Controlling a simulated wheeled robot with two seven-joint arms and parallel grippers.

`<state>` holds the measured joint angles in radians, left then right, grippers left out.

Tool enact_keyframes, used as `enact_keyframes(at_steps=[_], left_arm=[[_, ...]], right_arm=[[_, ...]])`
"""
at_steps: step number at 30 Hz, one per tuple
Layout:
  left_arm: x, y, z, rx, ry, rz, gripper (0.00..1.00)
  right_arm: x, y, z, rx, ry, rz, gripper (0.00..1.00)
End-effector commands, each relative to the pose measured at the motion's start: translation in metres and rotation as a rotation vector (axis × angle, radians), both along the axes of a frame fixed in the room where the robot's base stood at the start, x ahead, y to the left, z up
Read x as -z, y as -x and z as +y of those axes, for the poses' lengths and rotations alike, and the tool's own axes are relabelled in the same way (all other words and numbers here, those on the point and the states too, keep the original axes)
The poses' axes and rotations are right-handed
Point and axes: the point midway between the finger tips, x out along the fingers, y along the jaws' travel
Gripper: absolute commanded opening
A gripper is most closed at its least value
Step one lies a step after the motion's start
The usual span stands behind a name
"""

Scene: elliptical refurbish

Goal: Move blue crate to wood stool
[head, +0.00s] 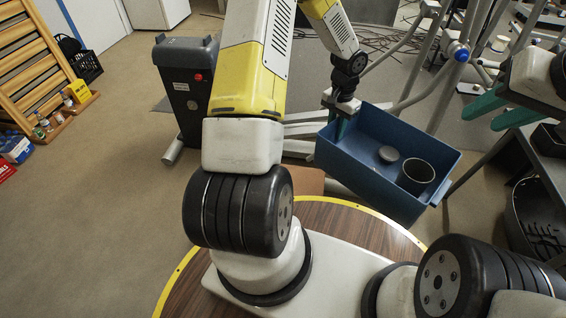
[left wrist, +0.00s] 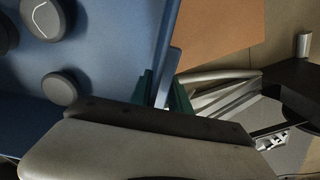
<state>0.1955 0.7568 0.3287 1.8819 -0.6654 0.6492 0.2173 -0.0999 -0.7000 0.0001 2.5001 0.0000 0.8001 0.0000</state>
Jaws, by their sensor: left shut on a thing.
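The blue crate (head: 350,165) hangs right of centre in the head view and looks tilted. It holds a dark open cylinder (head: 415,176) and a small round grey piece (head: 388,154). My left gripper (head: 340,126) is shut on the crate's left wall. In the left wrist view its green fingers (left wrist: 163,92) sit either side of the blue wall (left wrist: 172,62). A flat brown top, likely the wood stool (head: 309,181), shows beside the crate, mostly hidden by my arm; it also shows in the left wrist view (left wrist: 222,30). My right gripper (head: 500,110) is open and empty, right of the crate.
Grey exercise-machine tubes (head: 440,75) stand behind and right of the crate. A dark machine housing (head: 187,85) stands left of my left arm. A dark bin (head: 540,215) is at the right.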

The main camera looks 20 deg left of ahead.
Motion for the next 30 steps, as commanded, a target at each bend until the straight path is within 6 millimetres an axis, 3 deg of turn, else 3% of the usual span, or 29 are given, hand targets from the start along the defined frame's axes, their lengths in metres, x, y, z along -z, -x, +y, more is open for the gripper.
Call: enact_keyframes(at_steps=[6,16,30], left_arm=[[0.037,-0.029,0.038,0.237,0.003,0.000,0.00],[0.067,-0.050,0.072,0.459,0.002,0.000,0.00],[0.123,-0.057,0.071,0.928,0.002,0.002,0.00]], right_arm=[[0.000,0.000,0.000,0.000,0.000,0.000,0.36],[0.000,0.000,0.000,0.000,0.000,0.000,0.36],[0.000,0.000,0.000,0.000,0.000,0.000,0.36]])
